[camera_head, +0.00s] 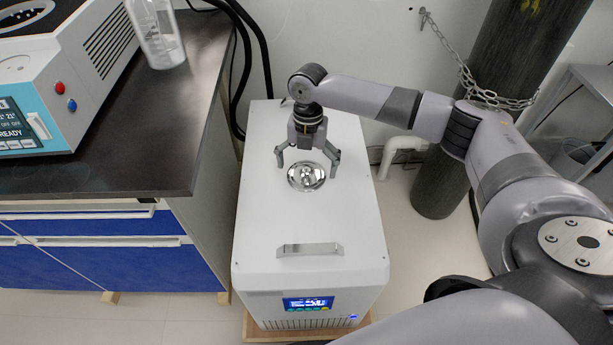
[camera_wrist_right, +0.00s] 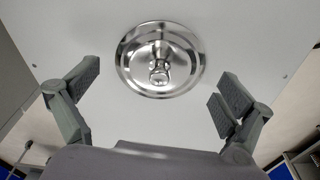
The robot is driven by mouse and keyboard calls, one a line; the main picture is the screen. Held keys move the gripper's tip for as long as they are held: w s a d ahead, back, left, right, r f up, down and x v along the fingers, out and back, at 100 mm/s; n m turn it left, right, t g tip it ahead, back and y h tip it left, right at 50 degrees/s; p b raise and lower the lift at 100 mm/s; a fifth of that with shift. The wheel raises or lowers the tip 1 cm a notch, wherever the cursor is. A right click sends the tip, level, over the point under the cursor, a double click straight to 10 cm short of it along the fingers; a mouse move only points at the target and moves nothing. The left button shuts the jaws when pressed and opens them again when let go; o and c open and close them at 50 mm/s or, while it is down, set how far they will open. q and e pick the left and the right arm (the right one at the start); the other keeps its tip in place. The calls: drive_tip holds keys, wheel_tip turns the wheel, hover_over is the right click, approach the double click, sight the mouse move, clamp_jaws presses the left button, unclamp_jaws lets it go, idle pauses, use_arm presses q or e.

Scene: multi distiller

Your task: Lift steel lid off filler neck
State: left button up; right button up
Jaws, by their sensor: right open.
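The steel lid (camera_head: 306,177) is a shiny round disc with a small knob at its centre. It lies flat on the top of the white chiller box (camera_head: 345,215). In the right wrist view the lid (camera_wrist_right: 135,70) and its knob show at the upper middle. The filler neck is hidden beneath the lid. My right gripper (camera_head: 307,168) is open and empty above the lid, its fingers spread on either side. In the right wrist view its two fingers (camera_wrist_right: 158,92) stand wide apart, clear of the lid. My left gripper is not in view.
A metal handle (camera_head: 309,249) crosses the chiller's top near its front. A dark bench (camera_head: 120,150) with an instrument and a glass bottle (camera_head: 158,35) stands on the left. A chained gas cylinder (camera_head: 450,150) stands behind right. Black hoses run behind the chiller.

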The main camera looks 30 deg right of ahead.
drive_tip(key=shift+f, duration=0.45)
